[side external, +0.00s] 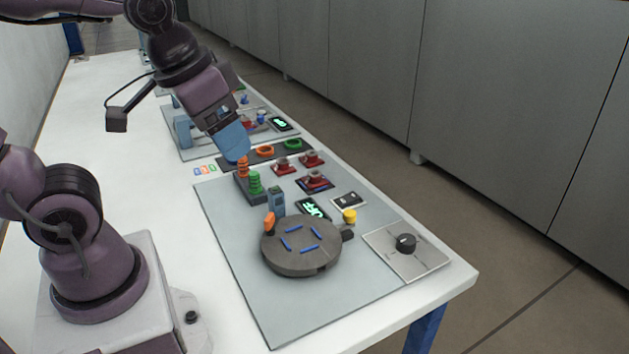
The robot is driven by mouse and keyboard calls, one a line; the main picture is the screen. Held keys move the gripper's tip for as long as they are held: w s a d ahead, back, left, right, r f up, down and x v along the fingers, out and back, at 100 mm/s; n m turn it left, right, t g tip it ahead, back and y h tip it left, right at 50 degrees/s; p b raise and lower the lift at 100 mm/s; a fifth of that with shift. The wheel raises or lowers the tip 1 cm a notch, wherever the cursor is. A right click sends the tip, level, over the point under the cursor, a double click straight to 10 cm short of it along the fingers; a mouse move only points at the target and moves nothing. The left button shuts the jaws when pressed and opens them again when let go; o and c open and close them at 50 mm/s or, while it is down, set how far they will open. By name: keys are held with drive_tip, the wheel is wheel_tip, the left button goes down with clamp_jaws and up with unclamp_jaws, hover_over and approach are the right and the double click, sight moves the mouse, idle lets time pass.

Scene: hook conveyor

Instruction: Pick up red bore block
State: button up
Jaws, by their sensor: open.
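Several small red pieces with grey parts stand right of my gripper: one red block (283,169), one behind it to the right (311,159), and one on a dark plate nearer the camera (316,182). They are too small to tell which one is the bore block.
A round dark turntable (301,246) with blue bars, a yellow knob (349,215) and a dial plate (407,246) are nearer. The grey mat (270,310) is bare in front.

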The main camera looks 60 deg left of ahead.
drive_tip(key=w+a+f+n+g, duration=0.1)
drive_tip(key=w+a+n+g, duration=0.1)
drive_tip(key=w+a, duration=0.45)
drive_tip(key=n+g, duration=0.2)
drive_tip(key=n, duration=1.3)
hover_over(315, 172)
drive_tip(key=d, duration=0.1)
wheel_tip(315, 172, down, 17)
drive_tip(key=f, duration=1.3)
drive_tip(key=shift+s+d, duration=0.15)
drive_tip(key=shift+s, duration=0.2)
drive_tip(key=shift+r, duration=0.1)
drive_tip(key=c, duration=1.2)
